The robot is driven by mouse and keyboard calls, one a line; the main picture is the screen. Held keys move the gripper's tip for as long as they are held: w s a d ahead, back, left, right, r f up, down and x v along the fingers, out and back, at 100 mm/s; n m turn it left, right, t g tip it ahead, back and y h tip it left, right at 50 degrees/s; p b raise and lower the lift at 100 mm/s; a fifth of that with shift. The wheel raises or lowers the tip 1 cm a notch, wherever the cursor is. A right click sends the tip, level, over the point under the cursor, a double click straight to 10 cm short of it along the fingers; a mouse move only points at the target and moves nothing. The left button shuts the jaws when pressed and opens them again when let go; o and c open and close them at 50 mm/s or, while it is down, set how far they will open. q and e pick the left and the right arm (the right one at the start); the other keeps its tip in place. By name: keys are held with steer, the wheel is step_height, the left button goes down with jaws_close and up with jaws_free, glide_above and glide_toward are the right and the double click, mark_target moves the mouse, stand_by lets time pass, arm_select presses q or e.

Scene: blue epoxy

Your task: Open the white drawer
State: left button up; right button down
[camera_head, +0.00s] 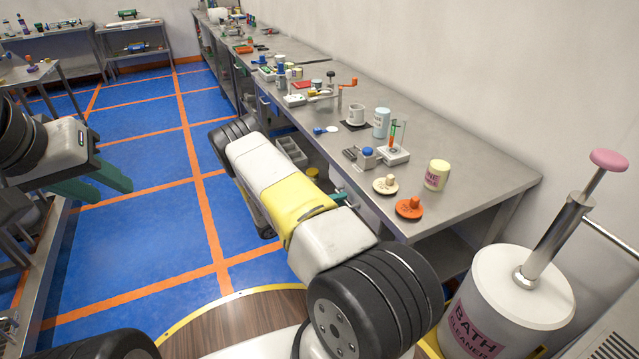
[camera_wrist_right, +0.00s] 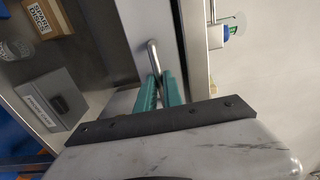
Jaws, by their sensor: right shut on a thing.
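The white drawer's pale front (camera_wrist_right: 135,22) runs along the side of the workbench in the right wrist view. A metal bar handle (camera_wrist_right: 153,58) stands out from it. My right gripper (camera_wrist_right: 160,88) has its two green fingers on either side of the handle's near end and is shut on it. In the head view, my right arm hides the drawer and most of this gripper; a little green finger (camera_head: 339,197) shows at the bench edge. My left gripper (camera_head: 102,186) is open and empty at the left, over the blue floor. How far the drawer stands out is unclear.
The steel workbench (camera_head: 480,180) holds a cream jar (camera_head: 436,175), an orange-topped item (camera_head: 409,207) and other labware. A grey box with a knob (camera_wrist_right: 58,98) and a cardboard box (camera_wrist_right: 50,17) sit below the bench. A large white container (camera_head: 510,295) stands at the right. Blue floor lies left.

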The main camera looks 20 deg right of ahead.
stand_by(0.3)
steer(key=s+a, duration=0.1)
steer(key=a, duration=2)
steer(key=shift+s+a, duration=0.15)
steer(key=shift+s, duration=0.25)
steer(key=c, duration=1.5)
jaws_free()
steer(key=a, duration=0.7)
steer(key=shift+s+a, duration=0.3)
steer(key=shift+a, duration=0.05)
